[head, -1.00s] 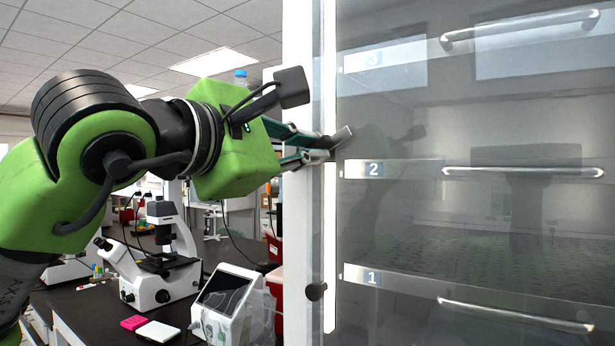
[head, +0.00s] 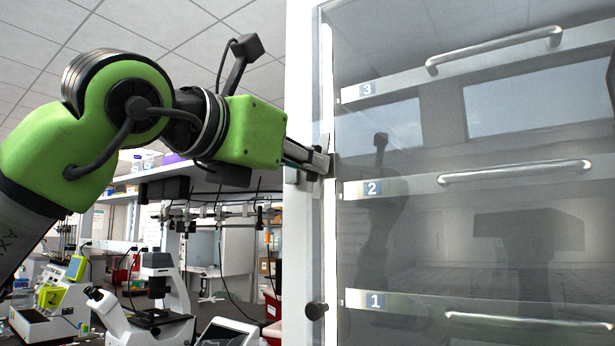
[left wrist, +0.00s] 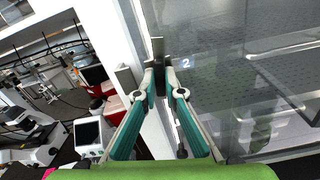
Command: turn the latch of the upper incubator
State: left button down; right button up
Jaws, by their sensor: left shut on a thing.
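The incubator's glass door (head: 450,130) fills the right of the head view, with a white frame (head: 302,60) along its left edge. The latch (head: 327,142) is a small metal piece at that edge, near the height of label 2, and stands roughly upright. It also shows in the left wrist view (left wrist: 158,47). My left gripper (head: 322,161) reaches it from the left and is shut on it. In the left wrist view both fingertips (left wrist: 160,65) close on the latch's lower part, which they partly hide. My right gripper is not in view.
Behind the glass are shelf fronts labelled 1, 2 and 3 with metal handles (head: 515,172). A dark round knob (head: 316,310) sits lower on the door edge. A bench with a microscope (head: 150,310) and other equipment lies at lower left.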

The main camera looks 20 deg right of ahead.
pick_arm(q)
jog(key=shift+n+b, duration=0.5)
jog(key=shift+n, duration=0.5)
jog(key=c, duration=2.1)
grip_release()
jog(key=shift+c, duration=0.2)
jog(key=v, duration=1.2)
